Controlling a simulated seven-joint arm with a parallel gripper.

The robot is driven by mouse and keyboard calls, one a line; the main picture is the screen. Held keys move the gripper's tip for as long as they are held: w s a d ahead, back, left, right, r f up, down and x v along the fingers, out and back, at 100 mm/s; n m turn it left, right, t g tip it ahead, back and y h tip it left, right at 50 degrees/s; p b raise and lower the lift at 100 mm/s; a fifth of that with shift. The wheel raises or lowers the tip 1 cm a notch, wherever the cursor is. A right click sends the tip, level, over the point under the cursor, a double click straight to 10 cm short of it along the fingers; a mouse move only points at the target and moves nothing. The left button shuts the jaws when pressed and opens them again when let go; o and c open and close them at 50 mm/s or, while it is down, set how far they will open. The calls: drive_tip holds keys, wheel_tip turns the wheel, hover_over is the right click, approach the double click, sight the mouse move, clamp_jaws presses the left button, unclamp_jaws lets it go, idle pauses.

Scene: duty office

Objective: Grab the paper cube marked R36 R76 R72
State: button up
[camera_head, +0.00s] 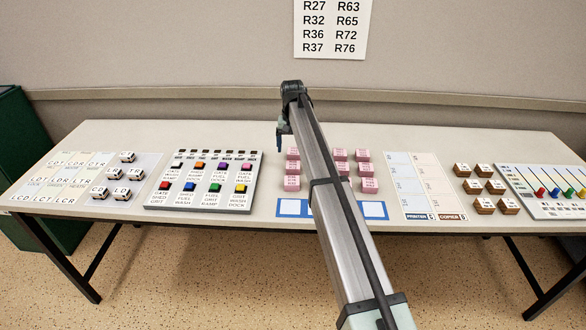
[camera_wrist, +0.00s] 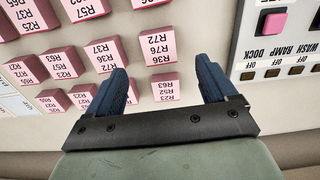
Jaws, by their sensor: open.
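The pink paper cube marked R36 R76 R72 (camera_wrist: 159,48) shows upside down in the wrist view. It lies just beyond my fingertips, roughly centred between them. My gripper (camera_wrist: 161,72) is open, with its two blue fingers apart and nothing held. Another pink cube, apparently marked R63 R52 R23 (camera_wrist: 165,87), shows between the fingers, nearer the gripper's base. In the head view my gripper (camera_head: 281,137) hangs near the far left of the pink cubes (camera_head: 292,184). My arm hides part of that group, and the marks are too small to read there.
Other pink cubes (camera_wrist: 105,54) stand close on the left in the wrist view. A button panel (camera_wrist: 285,45) is on the right there, left of the cubes in the head view (camera_head: 203,180). Blue-framed cards (camera_head: 374,210) lie at the table's (camera_head: 110,140) front edge.

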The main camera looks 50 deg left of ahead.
sight(293, 164)
drive_tip(key=shift+w+f, duration=0.15)
drive_tip(key=shift+f, duration=4.15)
drive_tip(key=shift+c, duration=0.4)
drive_tip(key=c, duration=1.1)
